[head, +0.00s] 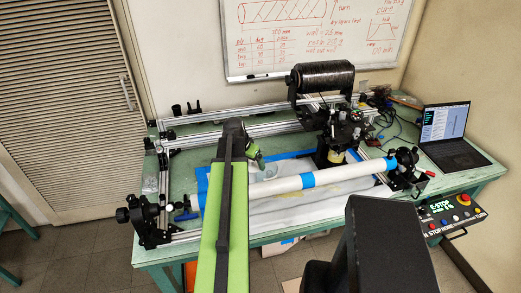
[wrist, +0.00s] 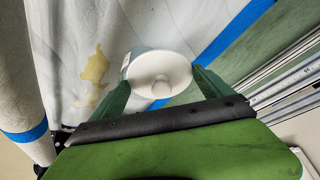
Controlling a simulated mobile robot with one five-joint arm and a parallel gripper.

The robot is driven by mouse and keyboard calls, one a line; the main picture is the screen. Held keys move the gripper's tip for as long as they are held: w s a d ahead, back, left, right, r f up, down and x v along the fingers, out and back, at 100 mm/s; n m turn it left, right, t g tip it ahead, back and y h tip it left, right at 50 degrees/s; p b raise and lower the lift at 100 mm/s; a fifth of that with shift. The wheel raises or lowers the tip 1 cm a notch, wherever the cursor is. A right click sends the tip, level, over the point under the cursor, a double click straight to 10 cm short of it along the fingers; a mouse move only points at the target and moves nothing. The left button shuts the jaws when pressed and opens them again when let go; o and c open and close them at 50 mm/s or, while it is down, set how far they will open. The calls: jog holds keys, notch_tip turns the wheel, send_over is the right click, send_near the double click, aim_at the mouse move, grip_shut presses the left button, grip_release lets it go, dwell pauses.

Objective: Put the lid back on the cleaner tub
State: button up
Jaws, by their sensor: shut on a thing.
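My gripper (wrist: 160,88) has its two green fingers on either side of a round white lid (wrist: 175,70) with a central knob, and it is shut on the lid. A pale blue-grey edge, apparently the cleaner tub (wrist: 126,66), shows just behind the lid's left side in the wrist view. The lid hides most of it, so I cannot tell whether the two touch. In the head view my gripper (head: 256,158) is over the back of the covered bench, behind the long white tube. A small pale tub shape (head: 270,172) is beside the fingertips there.
The white tube (head: 270,188) with blue tape spans the winding machine in front of my gripper. Metal rails (head: 235,128) run behind. A black spool (head: 322,77) and winding head (head: 340,130) stand to the right. A laptop (head: 452,135) and E-stop box (head: 450,212) are far right.

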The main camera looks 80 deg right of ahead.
jog(key=shift+r, duration=0.15)
jog(key=s+d+r+p, duration=0.3)
jog(key=s+r+p, duration=0.2)
jog(key=s, duration=0.1)
notch_tip(320, 180, down, 7)
jog(key=b, duration=0.7)
jog(key=shift+w+a+f, duration=0.15)
jog(key=shift+w, duration=0.1)
jog(key=shift+f, duration=0.15)
dwell(1.2)
jog(key=o, duration=1)
jog(key=shift+o, duration=0.2)
